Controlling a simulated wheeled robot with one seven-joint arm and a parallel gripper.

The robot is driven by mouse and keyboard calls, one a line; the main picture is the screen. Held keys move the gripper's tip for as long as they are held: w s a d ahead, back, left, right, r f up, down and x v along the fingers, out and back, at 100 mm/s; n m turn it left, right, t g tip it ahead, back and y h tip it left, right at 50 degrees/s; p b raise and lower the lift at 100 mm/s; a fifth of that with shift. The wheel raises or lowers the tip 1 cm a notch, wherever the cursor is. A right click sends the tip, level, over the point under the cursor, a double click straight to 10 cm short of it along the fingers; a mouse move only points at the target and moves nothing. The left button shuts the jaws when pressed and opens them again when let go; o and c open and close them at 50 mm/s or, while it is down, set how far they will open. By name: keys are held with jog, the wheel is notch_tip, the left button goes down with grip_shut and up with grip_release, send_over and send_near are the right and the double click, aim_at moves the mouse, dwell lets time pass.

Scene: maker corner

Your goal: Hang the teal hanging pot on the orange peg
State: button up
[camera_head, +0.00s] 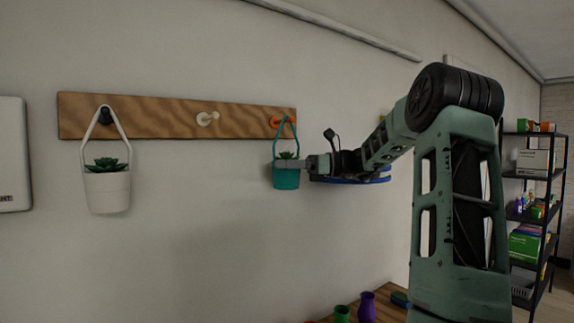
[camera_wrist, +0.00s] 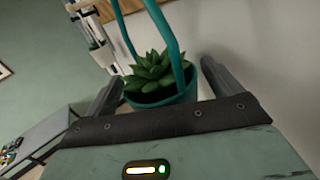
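The teal hanging pot (camera_head: 286,179), holding a green succulent, is upright below the orange peg (camera_head: 275,122) at the right end of the wooden board. The top of its teal handle overlaps the peg in the head view; I cannot tell whether the peg bears it. My gripper (camera_head: 304,163) reaches in from the right beside the pot. In the wrist view, the pot (camera_wrist: 170,97) sits between the two widely spread fingers of my gripper (camera_wrist: 162,70), with narrow gaps visible. The gripper looks open. The handle's top is outside the wrist view.
The board (camera_head: 160,116) also carries a cream peg (camera_head: 207,118) and a dark peg (camera_head: 105,116) with a white hanging pot (camera_head: 107,192). A wooden table (camera_head: 383,309) with coloured vessels stands below. A shelf rack (camera_head: 533,210) stands far right.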

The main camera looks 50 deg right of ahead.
jog(key=shift+s+d, duration=0.1)
jog(key=b+v, duration=0.5)
jog(key=v, duration=1.2)
jog(key=shift+s, duration=0.15)
